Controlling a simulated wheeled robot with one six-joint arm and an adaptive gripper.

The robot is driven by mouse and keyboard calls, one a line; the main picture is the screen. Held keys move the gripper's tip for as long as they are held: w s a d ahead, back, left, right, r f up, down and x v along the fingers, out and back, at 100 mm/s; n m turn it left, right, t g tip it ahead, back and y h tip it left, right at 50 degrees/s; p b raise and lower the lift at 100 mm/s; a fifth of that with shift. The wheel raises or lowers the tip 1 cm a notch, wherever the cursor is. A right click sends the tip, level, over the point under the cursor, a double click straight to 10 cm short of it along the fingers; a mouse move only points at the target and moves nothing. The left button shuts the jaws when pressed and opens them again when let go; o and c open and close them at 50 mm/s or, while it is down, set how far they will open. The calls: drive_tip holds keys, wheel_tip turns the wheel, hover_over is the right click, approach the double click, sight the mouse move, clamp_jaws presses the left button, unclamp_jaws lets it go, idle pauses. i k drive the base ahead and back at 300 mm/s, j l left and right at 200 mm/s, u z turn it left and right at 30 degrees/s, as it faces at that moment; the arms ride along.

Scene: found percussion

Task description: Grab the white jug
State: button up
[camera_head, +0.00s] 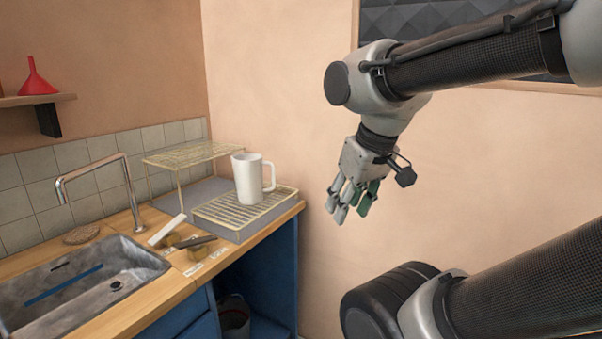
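The white jug (249,180) stands upright on a low wire rack on the wooden counter. Its handle faces right. My gripper (350,207) hangs in the air to the right of the jug, off the counter's edge, with its fingers pointing down. It is apart from the jug. The fingers are small in the picture, and I cannot tell whether they are open or shut. Something green shows at the fingers; I cannot tell whether it is part of the gripper.
The low wire rack (228,217) sits near the counter's (60,250) right end. A taller wire rack (185,156) stands behind left of the jug. A curved tap (128,180) rises by the sink (120,262). Small items lie between sink and rack. A red funnel (36,83) sits on a shelf.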

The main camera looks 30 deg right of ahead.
sight(248, 172)
drive_tip(key=z, duration=0.3)
drive_tip(key=i+l+u, duration=0.2)
drive_tip(key=i+l, duration=0.2)
drive_tip(key=i+l+u, duration=0.2)
drive_tip(key=i+l, duration=0.2)
drive_tip(key=i+l+u, duration=0.25)
drive_tip(key=l, duration=0.3)
drive_tip(key=i, duration=0.05)
